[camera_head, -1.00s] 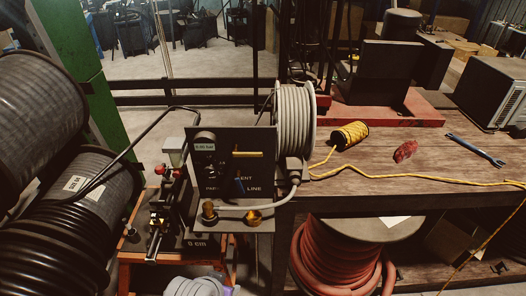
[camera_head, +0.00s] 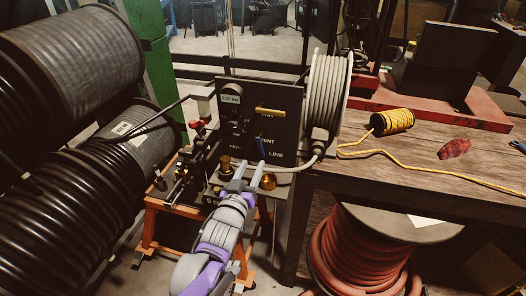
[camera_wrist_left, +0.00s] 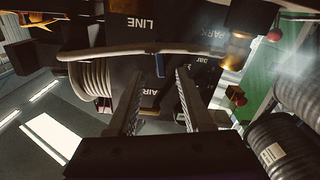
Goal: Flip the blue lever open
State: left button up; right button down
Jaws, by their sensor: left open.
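The small blue lever (camera_head: 260,148) is on the dark front panel (camera_head: 284,138), below a yellow handle (camera_head: 270,112). It hangs tilted, its lower end slightly to the right. My left gripper (camera_head: 249,169) is open and empty just in front of the panel's lower part, slightly below and left of the lever. In the left wrist view the blue lever (camera_wrist_left: 160,66) shows upright between and just beyond the tips of my open left gripper (camera_wrist_left: 160,74). I cannot tell whether they touch it. My right gripper is out of view.
A grey hose (camera_head: 300,166) runs across the panel's bottom to a hose reel (camera_head: 325,98). Brass fittings (camera_head: 268,181) stand near my fingers. A wooden bench (camera_head: 420,180) is at right, large black hose reels (camera_head: 75,190) at left.

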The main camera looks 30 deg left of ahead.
aim_at(260, 149)
pick_arm(q)
jog(key=x, duration=0.9)
jog(key=shift+w, duration=0.25)
jog(key=shift+c, duration=0.2)
grip_shut()
